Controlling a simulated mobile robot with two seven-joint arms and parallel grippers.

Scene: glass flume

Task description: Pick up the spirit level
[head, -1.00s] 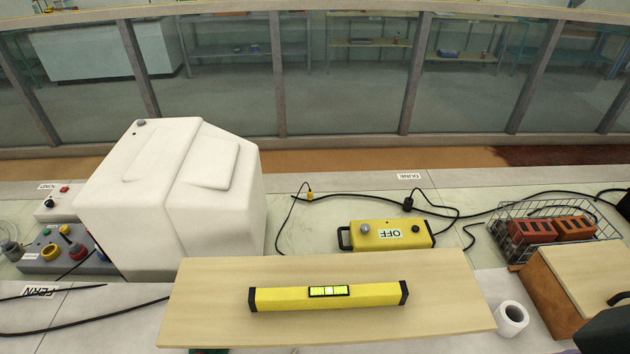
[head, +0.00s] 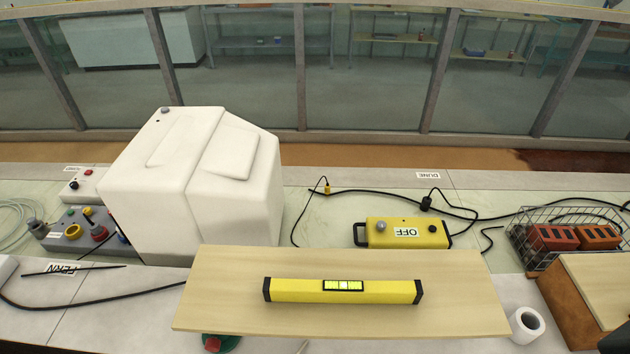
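The yellow spirit level (head: 390,291) with black end caps lies flat on a light wooden board (head: 225,285) in the lower middle of the head view. Its bright green-yellow vial window faces up near its middle. Nothing is touching the level apart from the board. Neither of my grippers can be made out in the head view.
A large white box-shaped tank (head: 165,195) stands behind the board at left. A yellow control box marked OFF (head: 380,239) is behind the board. A wire basket (head: 521,243) with red bricks (head: 552,239), a wooden box (head: 570,310) and a white roll (head: 526,325) are at right.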

